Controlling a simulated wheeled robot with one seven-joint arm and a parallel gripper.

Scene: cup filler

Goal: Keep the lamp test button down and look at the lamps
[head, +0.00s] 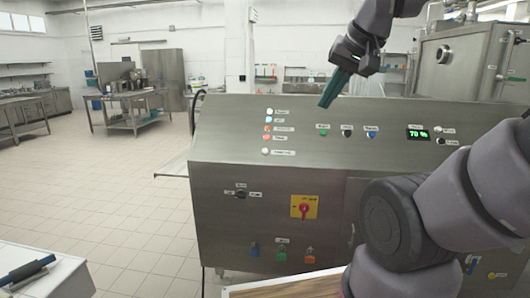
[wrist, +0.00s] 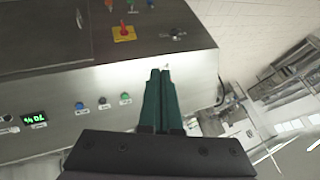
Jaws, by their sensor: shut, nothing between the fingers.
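My gripper (head: 323,104) is shut and empty, up and right of the lamps, apart from the button. In the wrist view its green fingers (wrist: 161,72) lie together over the panel and hide part of it; the lamps do not show clearly.
The metal cabinet (head: 230,180) carries green, black and blue buttons right of the lamps, and a display (head: 418,134) reading about 70 %. A red rotary switch on a yellow plate (head: 304,207) is on the front. A white table (head: 45,275) stands at lower left.

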